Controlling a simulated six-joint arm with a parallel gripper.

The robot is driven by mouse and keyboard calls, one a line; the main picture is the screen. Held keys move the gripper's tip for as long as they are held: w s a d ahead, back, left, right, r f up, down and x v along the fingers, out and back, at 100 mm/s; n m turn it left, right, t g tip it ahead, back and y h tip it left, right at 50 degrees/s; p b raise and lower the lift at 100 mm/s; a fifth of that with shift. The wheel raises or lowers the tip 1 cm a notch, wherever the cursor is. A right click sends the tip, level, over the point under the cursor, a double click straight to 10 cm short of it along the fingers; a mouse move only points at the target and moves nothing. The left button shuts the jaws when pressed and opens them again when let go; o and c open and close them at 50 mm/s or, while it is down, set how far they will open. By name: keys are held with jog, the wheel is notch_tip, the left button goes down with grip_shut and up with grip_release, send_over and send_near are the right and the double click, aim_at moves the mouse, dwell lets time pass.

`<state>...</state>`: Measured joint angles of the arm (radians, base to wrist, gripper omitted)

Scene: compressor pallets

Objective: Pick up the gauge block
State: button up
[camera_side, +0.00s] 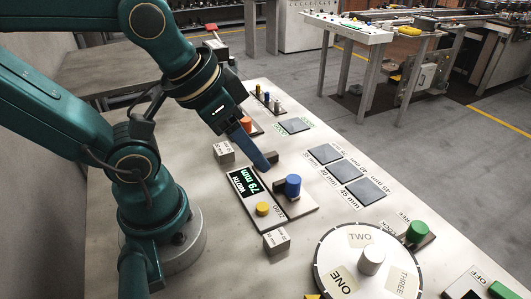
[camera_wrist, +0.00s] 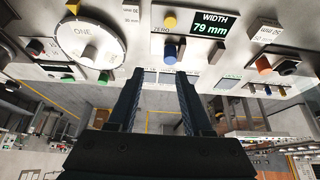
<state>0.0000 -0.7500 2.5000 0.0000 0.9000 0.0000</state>
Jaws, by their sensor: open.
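Two small grey metal blocks with printed labels could each be the gauge block. One block (camera_side: 224,152) stands left of the width gauge, and the other block (camera_side: 276,242) stands at its near end. In the wrist view one labelled block (camera_wrist: 131,12) is at the top and another (camera_wrist: 264,32) is at the right. My gripper (camera_side: 263,166) is over the far part of the width gauge (camera_side: 297,209), apart from both blocks. In the wrist view my gripper (camera_wrist: 160,72) is open, with nothing between its two fingers.
The width gauge has a display (camera_side: 244,184) reading 79 mm, a blue knob (camera_side: 292,186) and a yellow button (camera_side: 262,209). Dark pads (camera_side: 345,170) marked in mm lie to the right. A round dial (camera_side: 330,248) and a green knob (camera_side: 416,232) are nearer.

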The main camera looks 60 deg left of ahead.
jog(key=o, duration=0.6)
jog(key=shift+c, duration=0.2)
